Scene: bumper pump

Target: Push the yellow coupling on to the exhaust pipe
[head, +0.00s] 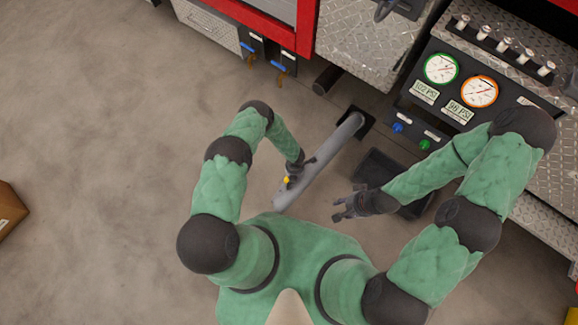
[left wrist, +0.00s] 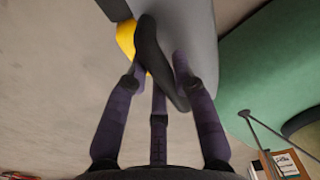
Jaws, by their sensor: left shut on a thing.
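A thick grey hose (head: 325,155) runs from a black square fitting (head: 358,121) at the truck's lower edge down to the left, toward my body. Only a small part of the yellow coupling (head: 286,181) shows, beside the hose's near end; it also shows in the left wrist view (left wrist: 126,38). My left gripper (head: 295,172) is at the hose, its fingers shut around a dark, handle-like piece (left wrist: 156,62) next to the yellow part. A dark pipe stub (head: 326,80), likely the exhaust pipe, sticks out under the truck, apart from the coupling. My right gripper (head: 345,207) is open and empty, right of the hose.
A black open tray (head: 372,166) lies on the floor near my right forearm. The gauge panel (head: 462,85) is at the upper right. Hanging blue and orange valves (head: 281,72) are left of the pipe stub. The concrete floor at left is clear, except for a cardboard box (head: 8,208).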

